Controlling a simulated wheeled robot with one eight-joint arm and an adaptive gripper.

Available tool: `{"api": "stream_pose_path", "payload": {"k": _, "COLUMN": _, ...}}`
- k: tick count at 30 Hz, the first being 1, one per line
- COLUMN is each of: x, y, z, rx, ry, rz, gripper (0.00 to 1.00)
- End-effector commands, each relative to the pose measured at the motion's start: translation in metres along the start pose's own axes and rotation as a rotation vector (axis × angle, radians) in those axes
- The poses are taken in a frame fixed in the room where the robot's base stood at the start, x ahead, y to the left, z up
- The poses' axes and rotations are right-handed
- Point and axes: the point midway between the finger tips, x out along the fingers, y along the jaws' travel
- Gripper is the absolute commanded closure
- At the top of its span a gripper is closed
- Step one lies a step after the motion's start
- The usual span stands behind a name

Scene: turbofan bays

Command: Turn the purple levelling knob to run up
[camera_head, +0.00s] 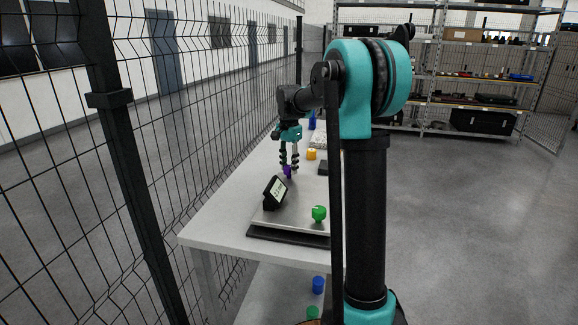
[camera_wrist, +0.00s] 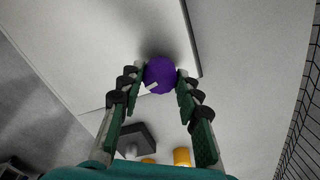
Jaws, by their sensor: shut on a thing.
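The purple levelling knob (camera_wrist: 160,74) sits at the edge of a light plate, with a small white mark on its lower left side in the wrist view. In the head view the knob (camera_head: 287,171) is partly hidden by my fingers. My gripper (camera_wrist: 161,78) is shut on the knob, one finger on each side of it. In the head view my gripper (camera_head: 288,170) points straight down over the table. A dark display unit (camera_head: 275,193) with a lit screen stands just in front of the knob; its reading is too small to make out.
A green knob (camera_head: 319,213) is at the plate's near corner, and a yellow piece (camera_head: 311,154) stands behind. A dark block (camera_head: 323,168) lies near my arm. A wire fence (camera_head: 150,150) runs along the left. The white table (camera_head: 215,222) is clear at its left.

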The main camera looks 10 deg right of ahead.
Motion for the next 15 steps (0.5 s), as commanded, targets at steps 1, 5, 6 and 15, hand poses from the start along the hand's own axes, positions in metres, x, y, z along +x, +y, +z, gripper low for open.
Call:
{"api": "stream_pose_path", "payload": {"k": 1, "x": -0.0002, "y": -0.0003, "z": -0.0002, "rx": -0.042, "ry": 0.0, "rz": -0.001, "gripper": 0.95}}
{"api": "stream_pose_path", "payload": {"k": 5, "x": -0.0003, "y": -0.0003, "z": -0.0002, "rx": -0.166, "ry": 0.001, "rz": -0.001, "gripper": 0.95}}
{"api": "stream_pose_path", "payload": {"k": 6, "x": -0.0003, "y": -0.0003, "z": -0.0002, "rx": -0.204, "ry": 0.001, "rz": -0.001, "gripper": 0.95}}
{"api": "stream_pose_path", "payload": {"k": 15, "x": -0.0003, "y": -0.0003, "z": -0.0003, "rx": -0.489, "ry": 0.001, "rz": -0.001, "gripper": 0.95}}
